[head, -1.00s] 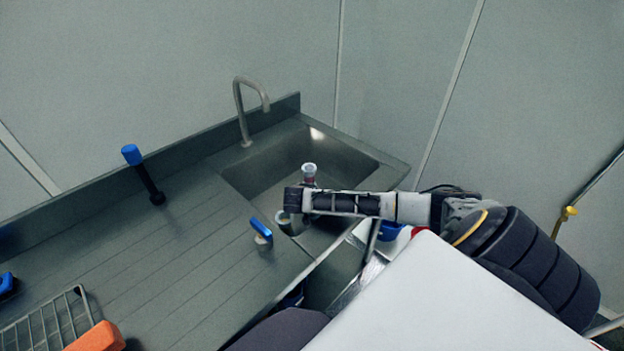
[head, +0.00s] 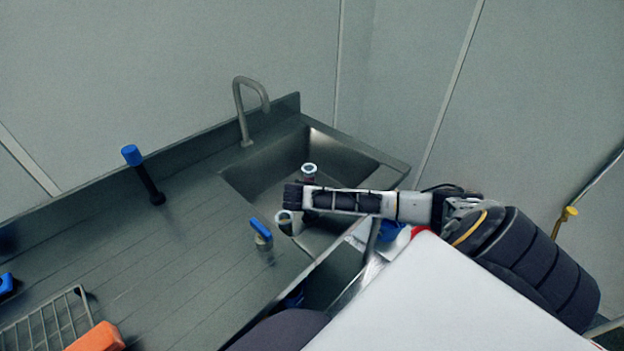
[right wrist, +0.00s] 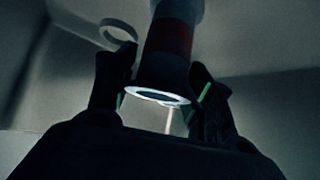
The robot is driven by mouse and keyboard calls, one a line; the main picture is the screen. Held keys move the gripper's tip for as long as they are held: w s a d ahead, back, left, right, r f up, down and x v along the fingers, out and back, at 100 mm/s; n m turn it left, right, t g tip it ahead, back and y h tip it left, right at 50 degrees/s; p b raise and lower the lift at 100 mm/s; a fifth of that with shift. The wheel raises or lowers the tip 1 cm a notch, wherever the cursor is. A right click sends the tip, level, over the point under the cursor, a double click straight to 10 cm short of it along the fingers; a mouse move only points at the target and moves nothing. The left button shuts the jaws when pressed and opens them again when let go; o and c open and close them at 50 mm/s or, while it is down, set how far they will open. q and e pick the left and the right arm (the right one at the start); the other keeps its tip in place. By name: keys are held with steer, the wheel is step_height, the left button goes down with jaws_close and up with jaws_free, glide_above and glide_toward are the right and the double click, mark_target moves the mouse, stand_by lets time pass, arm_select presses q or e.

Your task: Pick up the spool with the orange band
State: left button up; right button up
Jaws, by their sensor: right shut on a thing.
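A dark spool with a pale rim (head: 310,168) stands at the sink, just behind my right gripper in the head view; its lower part is hidden by the gripper. In the right wrist view the spool (right wrist: 165,65) sits between the fingers, with a dark red band and a white ring end. I cannot tell the band as orange in this light. My right gripper (head: 300,196) is shut on this spool; its fingers (right wrist: 160,85) show on both sides of it. A second pale-rimmed cylinder (head: 285,218) shows just below the gripper. My left gripper is out of view.
The steel sink (head: 262,168) has a curved faucet (head: 240,105) behind it. A blue-handled fitting (head: 261,232) stands left of the gripper, and a blue-topped dark post (head: 145,175) farther left. A wire rack (head: 45,322) and orange block (head: 97,337) lie lower left. The drainboard is mostly clear.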

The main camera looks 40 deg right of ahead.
step_height(320, 180, up, 7)
steer(key=shift+r, duration=0.7)
steer(key=shift+r+p, duration=0.2)
steer(key=shift+p, duration=0.1)
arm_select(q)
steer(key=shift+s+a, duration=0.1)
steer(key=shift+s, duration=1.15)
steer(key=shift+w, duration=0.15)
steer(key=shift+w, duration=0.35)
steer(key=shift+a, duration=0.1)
